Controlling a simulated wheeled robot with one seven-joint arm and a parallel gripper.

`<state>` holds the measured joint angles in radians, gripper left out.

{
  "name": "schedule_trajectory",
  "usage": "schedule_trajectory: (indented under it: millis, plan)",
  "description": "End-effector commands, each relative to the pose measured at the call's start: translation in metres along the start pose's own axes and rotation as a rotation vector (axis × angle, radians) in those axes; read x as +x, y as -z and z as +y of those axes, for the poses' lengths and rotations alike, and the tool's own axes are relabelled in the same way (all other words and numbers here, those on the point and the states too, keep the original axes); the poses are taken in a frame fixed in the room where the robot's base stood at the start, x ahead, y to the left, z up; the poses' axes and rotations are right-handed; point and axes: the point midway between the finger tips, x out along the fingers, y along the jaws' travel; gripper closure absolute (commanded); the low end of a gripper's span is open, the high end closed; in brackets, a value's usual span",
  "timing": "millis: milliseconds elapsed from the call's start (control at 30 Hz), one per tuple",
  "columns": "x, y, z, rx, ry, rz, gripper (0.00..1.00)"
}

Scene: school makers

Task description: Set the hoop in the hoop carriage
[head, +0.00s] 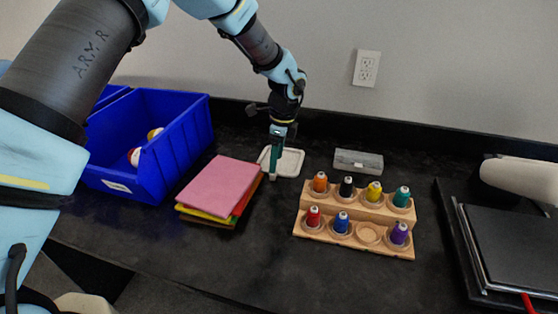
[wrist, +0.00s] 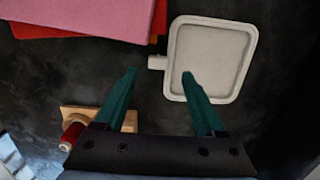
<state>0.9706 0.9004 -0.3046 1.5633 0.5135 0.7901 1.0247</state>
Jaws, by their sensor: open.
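The hoop (head: 290,161) is a flat white rounded square frame with pale grey inside, lying on the black counter. In the wrist view the hoop (wrist: 250,60) has a small tab on its left side. My gripper (head: 275,172) is over the hoop's left part, pointing down. In the wrist view my gripper (wrist: 159,73) is open, with nothing between its green fingers. The tab appears between the fingertips, and the right fingertip overlaps the hoop's left inside edge. I cannot tell the height gap. The hoop carriage cannot be clearly made out; a machine (head: 515,180) stands at the right edge.
A pink-topped stack of cloths (head: 220,185) lies left of the hoop, beside a blue bin (head: 185,145). A wooden rack (head: 350,238) with several thread spools stands to the right. A grey case (head: 358,161) lies behind the rack. Bare counter lies between stack and rack.

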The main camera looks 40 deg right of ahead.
Motion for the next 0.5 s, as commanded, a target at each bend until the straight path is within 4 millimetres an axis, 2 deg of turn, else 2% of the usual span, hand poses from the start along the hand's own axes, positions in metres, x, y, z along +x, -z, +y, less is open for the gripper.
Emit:
schedule_trajectory:
  millis: [233,500]
  plan:
    - [0.033,-0.003,0.005,0.001,-0.003,0.0,0.29]
    - [0.041,-0.004,0.004,-0.001,0.0,0.0,0.29]
